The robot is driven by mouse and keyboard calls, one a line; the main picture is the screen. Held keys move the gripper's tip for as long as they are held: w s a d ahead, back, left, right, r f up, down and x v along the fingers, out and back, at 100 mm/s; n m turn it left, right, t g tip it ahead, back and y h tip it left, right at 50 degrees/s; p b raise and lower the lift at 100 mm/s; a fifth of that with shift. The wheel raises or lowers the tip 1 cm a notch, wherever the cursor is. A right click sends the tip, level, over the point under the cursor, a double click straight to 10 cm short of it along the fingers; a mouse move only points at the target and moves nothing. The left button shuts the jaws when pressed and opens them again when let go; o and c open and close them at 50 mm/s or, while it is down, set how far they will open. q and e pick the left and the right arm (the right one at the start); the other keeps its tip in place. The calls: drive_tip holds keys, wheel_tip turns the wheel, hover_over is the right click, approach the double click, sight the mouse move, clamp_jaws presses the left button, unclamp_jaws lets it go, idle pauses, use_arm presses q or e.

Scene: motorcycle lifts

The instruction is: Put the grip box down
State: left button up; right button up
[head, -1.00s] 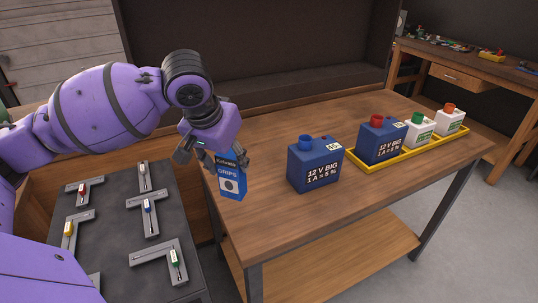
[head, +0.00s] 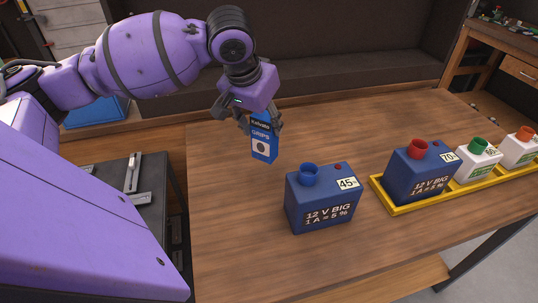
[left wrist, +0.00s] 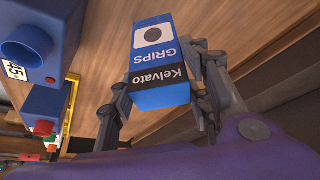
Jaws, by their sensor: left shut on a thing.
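The grip box (head: 264,140) is a small blue carton with a black band reading Kelvato, the word GRIPS and a white panel. My left gripper (head: 247,120) is shut on its upper part and holds it upright, slightly tilted, over the back left of the wooden table (head: 235,215). I cannot tell whether its bottom touches the table. The left wrist view shows the box (left wrist: 158,60) between the fingers of my left gripper (left wrist: 160,85), with wood behind it. My right gripper is not in view.
A blue 12 V battery (head: 322,205) with a blue cap stands just in front and right of the box. A yellow tray (head: 400,208) at the right holds a blue battery (head: 420,172) and white ones (head: 478,163). The table's left and back are clear.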

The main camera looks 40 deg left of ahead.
sight(264, 147)
use_arm(q)
wheel_tip(264, 147, down, 8)
drive_tip(key=shift+r+b, duration=0.1)
drive_tip(key=shift+b, duration=0.2)
drive_tip(key=o, duration=1.3)
drive_tip(key=shift+f, duration=0.2)
drive_tip(key=shift+c, duration=0.2)
drive_tip(key=shift+r, duration=0.1)
